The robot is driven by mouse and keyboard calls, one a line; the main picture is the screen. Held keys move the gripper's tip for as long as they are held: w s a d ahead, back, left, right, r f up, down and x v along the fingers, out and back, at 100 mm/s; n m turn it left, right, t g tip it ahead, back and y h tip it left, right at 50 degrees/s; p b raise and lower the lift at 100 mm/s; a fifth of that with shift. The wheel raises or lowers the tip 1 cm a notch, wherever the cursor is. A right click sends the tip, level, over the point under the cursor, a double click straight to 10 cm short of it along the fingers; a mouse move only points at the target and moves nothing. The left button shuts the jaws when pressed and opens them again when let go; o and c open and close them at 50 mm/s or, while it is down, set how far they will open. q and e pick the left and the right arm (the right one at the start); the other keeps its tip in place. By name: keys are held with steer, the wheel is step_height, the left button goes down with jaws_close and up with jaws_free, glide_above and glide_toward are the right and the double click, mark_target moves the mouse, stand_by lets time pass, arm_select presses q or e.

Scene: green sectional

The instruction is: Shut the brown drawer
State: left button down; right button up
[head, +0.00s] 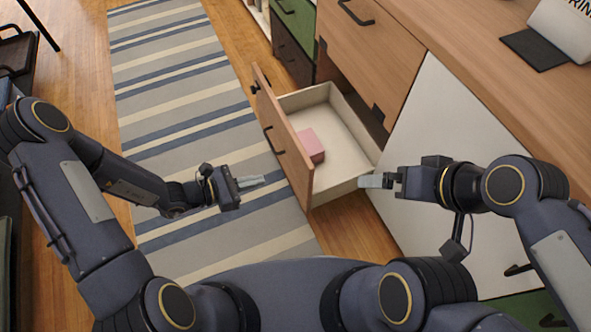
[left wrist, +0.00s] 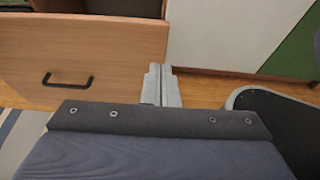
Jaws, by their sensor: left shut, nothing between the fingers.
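The brown drawer (head: 291,155) is pulled out from the wooden cabinet, with a white inside and a pink block (head: 310,145) lying in it. Its front has black handles. In the left wrist view the drawer front (left wrist: 110,60) shows with a dark handle (left wrist: 68,80). My left gripper (head: 262,181) is shut and empty, a little in front of the drawer front, on its outer side and apart from it. It also shows in the left wrist view (left wrist: 161,72), near the front's right edge. My right gripper (head: 362,181) is by the drawer's near side; its finger gap is too small to judge.
The cabinet (head: 370,60) stands behind the drawer, with a white panel (head: 455,125) at its right. A striped rug (head: 180,75) lies on the wood floor at left, clear of objects. A green drawer (head: 295,18) is farther back. A box and dark pad (head: 535,48) sit on the countertop.

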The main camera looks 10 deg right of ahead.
arm_select(q)
steer(key=b, duration=0.3)
glide_toward(307, 168)
steer(key=x, duration=0.5)
steer(key=shift+f, duration=0.1)
steer(key=shift+w+d, duration=0.15)
steer(key=shift+d, duration=0.5)
arm_select(e)
step_height(307, 168, down, 4)
steer(key=shift+r, duration=0.1)
arm_select(q)
steer(key=shift+d, duration=0.1)
